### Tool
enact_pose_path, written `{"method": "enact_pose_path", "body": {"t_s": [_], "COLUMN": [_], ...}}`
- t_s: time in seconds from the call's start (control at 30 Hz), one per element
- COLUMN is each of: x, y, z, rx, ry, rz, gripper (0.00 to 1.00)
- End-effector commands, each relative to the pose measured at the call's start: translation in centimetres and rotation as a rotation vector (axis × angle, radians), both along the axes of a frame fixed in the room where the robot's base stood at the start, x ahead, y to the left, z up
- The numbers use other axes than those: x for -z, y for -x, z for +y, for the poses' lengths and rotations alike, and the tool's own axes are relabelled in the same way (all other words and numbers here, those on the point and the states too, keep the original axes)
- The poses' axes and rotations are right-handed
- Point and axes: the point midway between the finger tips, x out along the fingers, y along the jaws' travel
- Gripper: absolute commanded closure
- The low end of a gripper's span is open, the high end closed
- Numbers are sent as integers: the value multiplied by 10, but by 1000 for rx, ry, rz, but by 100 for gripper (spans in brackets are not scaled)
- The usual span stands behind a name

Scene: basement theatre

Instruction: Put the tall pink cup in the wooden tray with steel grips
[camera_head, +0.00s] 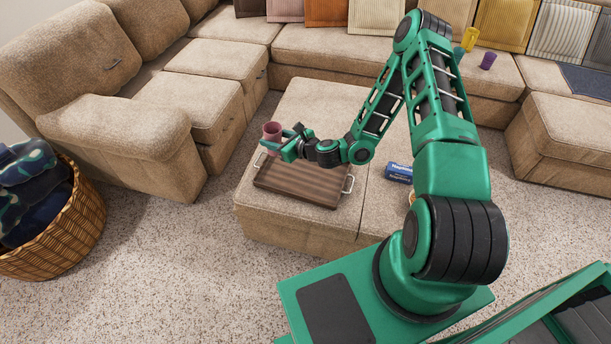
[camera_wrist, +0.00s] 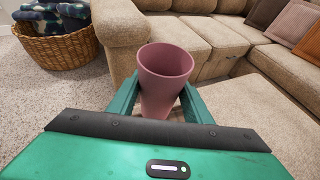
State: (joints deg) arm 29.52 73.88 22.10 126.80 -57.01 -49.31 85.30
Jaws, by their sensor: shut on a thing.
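The tall pink cup (camera_head: 271,132) is upright between the fingers of my gripper (camera_head: 272,145). In the wrist view the cup (camera_wrist: 164,75) shows its open rim, with a green finger on each side of it. My gripper is shut on the cup. The wooden tray (camera_head: 318,184) with steel grips lies on the beige ottoman (camera_head: 262,218). The cup appears over or near the tray's far left corner. I cannot tell whether its base touches the tray, as the base is hidden. The tray's floor looks empty.
A blue packet (camera_head: 399,173) lies on the ottoman right of the tray, beside my arm. A yellow cup (camera_head: 470,39) and a purple cup (camera_head: 488,61) stand on the back sofa. A wicker basket (camera_head: 62,235) of blankets stands at the left.

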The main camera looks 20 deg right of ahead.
Motion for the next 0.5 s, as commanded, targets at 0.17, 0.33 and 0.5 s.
{"method": "enact_pose_path", "body": {"t_s": [0.17, 0.33, 0.5], "x": [47, 69, 81], "y": [2, 5, -2], "z": [38, 53, 46], "rx": [8, 15, 19], "ry": [7, 16, 19], "rz": [13, 18, 17], "gripper": [76, 76, 76]}}
